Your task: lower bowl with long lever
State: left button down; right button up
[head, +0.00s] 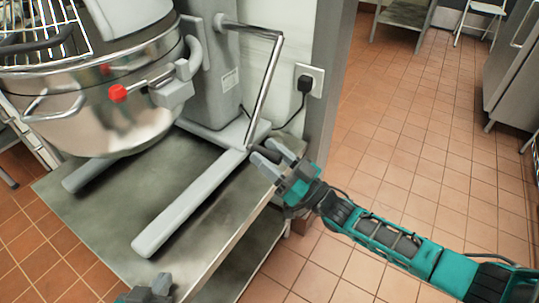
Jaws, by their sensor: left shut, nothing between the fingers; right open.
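The steel mixer bowl (95,125) hangs at the left in the head view, with side handles and a red knob on its clamp. The long lever (266,85) is a bent metal bar on the right side of the grey mixer column (208,75); its long part slopes down toward my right gripper. My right gripper (266,156) is open, its fingers just below the lever's lower end; I cannot tell whether they touch. My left gripper (158,285) is shut and empty at the bottom edge, mostly cut off.
The mixer stands on a steel table (95,210) with grey base legs (190,200). A plug and socket (308,82) are on the wall behind the lever.

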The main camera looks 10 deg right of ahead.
grip_shut()
dwell(0.5)
